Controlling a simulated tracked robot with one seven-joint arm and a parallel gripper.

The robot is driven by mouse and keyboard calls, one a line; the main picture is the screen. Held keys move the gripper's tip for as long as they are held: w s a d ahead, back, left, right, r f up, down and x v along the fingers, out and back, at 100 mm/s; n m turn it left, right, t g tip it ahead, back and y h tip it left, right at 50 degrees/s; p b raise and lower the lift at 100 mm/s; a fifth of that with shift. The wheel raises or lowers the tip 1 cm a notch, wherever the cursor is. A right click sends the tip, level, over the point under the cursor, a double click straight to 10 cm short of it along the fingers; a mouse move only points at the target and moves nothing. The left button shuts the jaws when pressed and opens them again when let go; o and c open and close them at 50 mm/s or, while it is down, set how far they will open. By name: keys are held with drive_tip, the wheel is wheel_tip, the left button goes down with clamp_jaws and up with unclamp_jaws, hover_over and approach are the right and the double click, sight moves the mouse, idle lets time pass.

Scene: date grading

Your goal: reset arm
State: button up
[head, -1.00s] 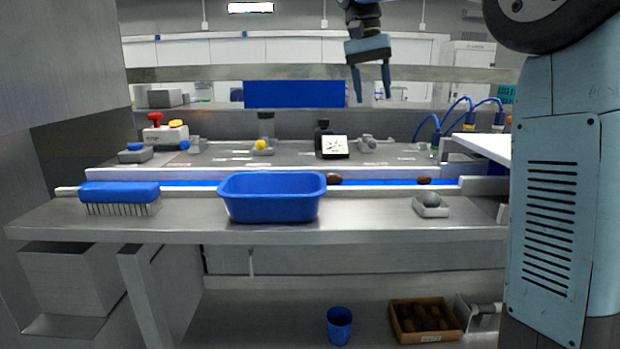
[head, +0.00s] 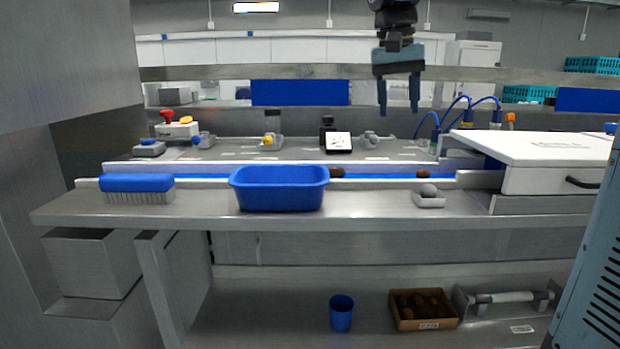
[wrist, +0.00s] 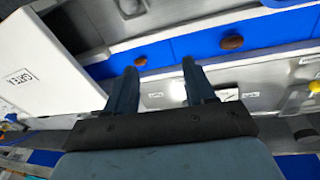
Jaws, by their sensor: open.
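My gripper (head: 399,108) hangs fingers down, high above the back of the bench in the head view. Its two fingers are apart with nothing between them. In the wrist view my gripper (wrist: 157,72) is also open and empty. Beyond its fingers lies the blue belt (wrist: 185,44) with a brown date (wrist: 231,42) on it and another brown date (wrist: 140,61) nearer the fingers. In the head view, a date (head: 422,173) lies on the belt to the right of the blue tub (head: 279,201).
A blue-backed brush (head: 137,185) and a grey ball in a small holder (head: 428,198) sit on the bench's front. A white lidded box (head: 545,165) stands at right. A blue cup (head: 341,314) and a box of dates (head: 425,322) are on the lower shelf.

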drive_tip(key=s+d+f+t+y, duration=0.1)
drive_tip(key=s+d+f+t, duration=0.1)
drive_tip(key=s+f, duration=0.7)
drive_tip(key=s+d+f+n+t, duration=0.1)
drive_tip(key=s+d+f, duration=0.3)
drive_tip(key=s+f, duration=0.5)
drive_tip(key=s+t, duration=0.1)
drive_tip(key=s, duration=0.2)
drive_tip(key=shift+s+f+n+t+y, duration=0.15)
drive_tip(key=shift+s+n+t+y, duration=0.15)
drive_tip(key=shift+s+y, duration=0.1)
